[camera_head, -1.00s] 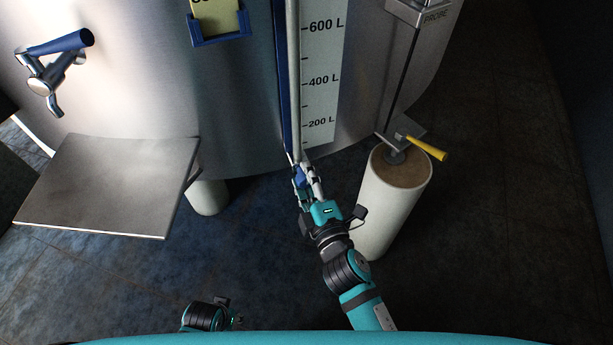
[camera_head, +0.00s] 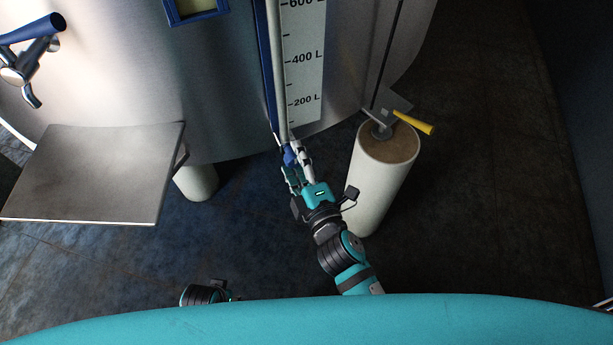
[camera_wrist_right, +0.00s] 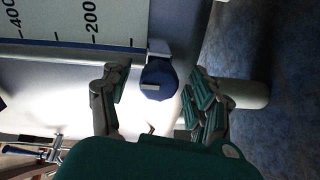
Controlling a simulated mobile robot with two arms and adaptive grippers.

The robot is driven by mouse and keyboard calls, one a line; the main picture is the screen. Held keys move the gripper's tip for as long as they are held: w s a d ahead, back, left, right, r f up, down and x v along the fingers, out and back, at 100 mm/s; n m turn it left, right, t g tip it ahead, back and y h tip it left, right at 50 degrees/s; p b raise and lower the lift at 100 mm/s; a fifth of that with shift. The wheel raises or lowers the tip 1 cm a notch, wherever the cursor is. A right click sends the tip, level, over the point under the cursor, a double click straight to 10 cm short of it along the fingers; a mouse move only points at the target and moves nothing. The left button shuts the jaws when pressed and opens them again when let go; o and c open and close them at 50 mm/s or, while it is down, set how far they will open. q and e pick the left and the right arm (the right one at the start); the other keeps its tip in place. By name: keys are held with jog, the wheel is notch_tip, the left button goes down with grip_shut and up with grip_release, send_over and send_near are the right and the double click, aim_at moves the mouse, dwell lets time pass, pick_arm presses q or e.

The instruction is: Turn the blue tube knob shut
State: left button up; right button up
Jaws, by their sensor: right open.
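The blue tube knob (camera_head: 290,156) is at the bottom end of the pale sight tube (camera_head: 275,70) on the steel tank's front. In the right wrist view the knob (camera_wrist_right: 158,80) is a round blue cap with a pale bar marked on its face. My right gripper (camera_head: 296,166) is open at the knob. In the wrist view its fingers (camera_wrist_right: 160,95) stand on either side of the knob, with gaps showing between them and it. My left arm shows only in part at the bottom of the head view; its gripper's fingers cannot be made out.
A white volume scale (camera_head: 304,65) runs beside the tube. A pale cylindrical tank leg (camera_head: 375,190) stands close to the right of my right arm, with a yellow-handled valve (camera_head: 413,122) above it. A steel shelf (camera_head: 95,175) and a blue-handled tap (camera_head: 30,55) are at left.

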jog(key=v, duration=1.1)
